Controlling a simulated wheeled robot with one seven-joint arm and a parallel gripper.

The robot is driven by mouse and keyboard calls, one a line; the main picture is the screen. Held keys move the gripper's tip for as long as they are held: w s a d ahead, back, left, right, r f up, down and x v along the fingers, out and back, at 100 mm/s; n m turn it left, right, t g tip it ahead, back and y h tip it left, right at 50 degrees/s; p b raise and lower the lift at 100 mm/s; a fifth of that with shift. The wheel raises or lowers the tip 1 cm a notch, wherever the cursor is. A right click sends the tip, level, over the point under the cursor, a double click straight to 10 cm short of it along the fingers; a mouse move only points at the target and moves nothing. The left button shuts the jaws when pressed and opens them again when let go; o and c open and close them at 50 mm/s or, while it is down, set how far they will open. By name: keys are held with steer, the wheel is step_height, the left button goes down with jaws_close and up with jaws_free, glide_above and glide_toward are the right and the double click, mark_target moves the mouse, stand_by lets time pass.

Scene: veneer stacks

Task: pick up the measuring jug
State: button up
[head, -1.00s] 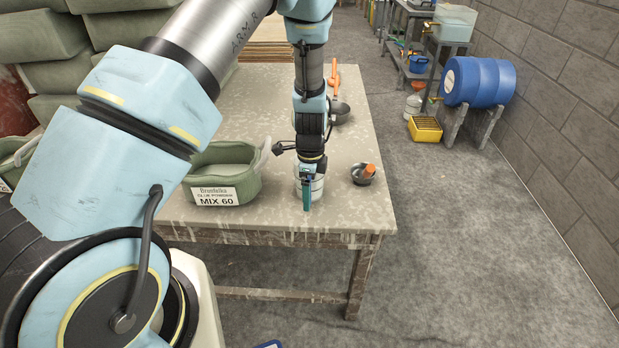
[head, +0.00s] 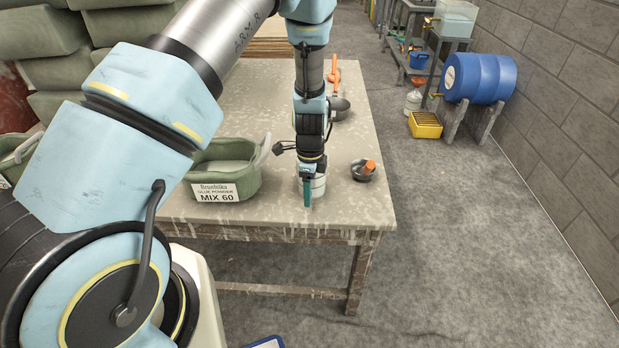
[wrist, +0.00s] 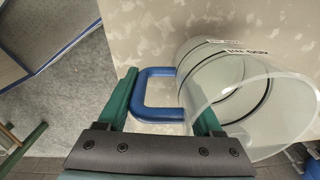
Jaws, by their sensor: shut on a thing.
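The measuring jug is a clear, whitish cylinder with dark graduation rings and a blue handle. In the head view the jug (head: 319,186) is near the table's front edge, partly hidden behind my gripper (head: 307,193). In the wrist view the jug (wrist: 262,108) lies at the right with its open rim towards the camera. Its blue handle (wrist: 152,73) is between the green fingers of my gripper (wrist: 164,100), which is shut on it. Whether the jug's base touches the table cannot be told.
The worktable (head: 260,105) carries a green tub of glue powder (head: 225,172) left of the jug. A small dark bowl with an orange item (head: 363,171) is close on the right. A dark ladle with an orange handle (head: 338,105) lies farther back.

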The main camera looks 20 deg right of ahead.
jaws_close()
steer(key=shift+r, duration=0.15)
